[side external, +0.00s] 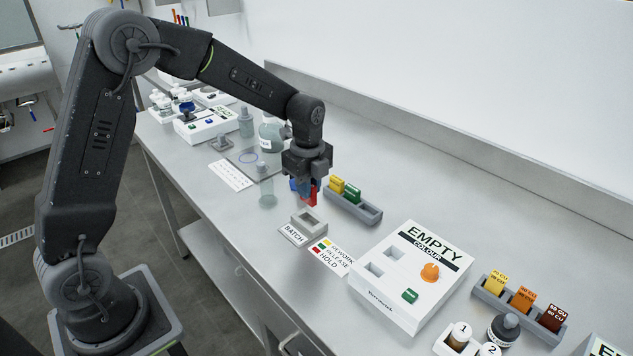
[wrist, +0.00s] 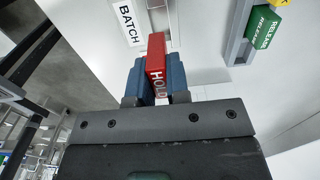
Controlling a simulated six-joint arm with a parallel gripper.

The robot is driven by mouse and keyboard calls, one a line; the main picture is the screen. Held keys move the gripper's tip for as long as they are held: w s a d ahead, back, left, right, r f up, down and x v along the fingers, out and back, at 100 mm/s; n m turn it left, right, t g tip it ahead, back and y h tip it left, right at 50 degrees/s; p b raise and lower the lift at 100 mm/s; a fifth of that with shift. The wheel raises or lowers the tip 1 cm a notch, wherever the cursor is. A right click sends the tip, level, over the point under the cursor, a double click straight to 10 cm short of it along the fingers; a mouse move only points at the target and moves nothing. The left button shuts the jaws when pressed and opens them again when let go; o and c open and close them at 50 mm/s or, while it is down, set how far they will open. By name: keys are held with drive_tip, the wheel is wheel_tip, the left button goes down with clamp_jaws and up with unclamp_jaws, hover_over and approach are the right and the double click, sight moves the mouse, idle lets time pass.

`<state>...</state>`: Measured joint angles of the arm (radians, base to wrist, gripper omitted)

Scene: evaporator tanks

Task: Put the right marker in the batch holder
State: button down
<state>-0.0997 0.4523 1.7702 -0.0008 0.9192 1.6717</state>
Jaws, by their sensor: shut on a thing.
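My gripper (side external: 303,186) is shut on a red marker (side external: 310,196) lettered HOLD. The marker also shows in the wrist view (wrist: 156,55), upright between the two blue fingers. It is held in the air above the bench. The grey batch holder (side external: 299,226) stands below, slightly nearer the front, with an empty-looking slot and a BATCH label (side external: 293,235). In the wrist view the BATCH label (wrist: 128,22) is beyond the marker. The grey marker rack (side external: 368,213) is to the right, holding a yellow marker (side external: 337,185) and a green marker (side external: 352,193).
A card (side external: 330,256) lists yellow REWORK, green RELEASE and red HOLD.

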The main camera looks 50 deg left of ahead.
drive_tip(key=shift+f, duration=0.15)
drive_tip(key=shift+f, duration=3.1)
drive_tip(key=c, duration=1)
unclamp_jaws()
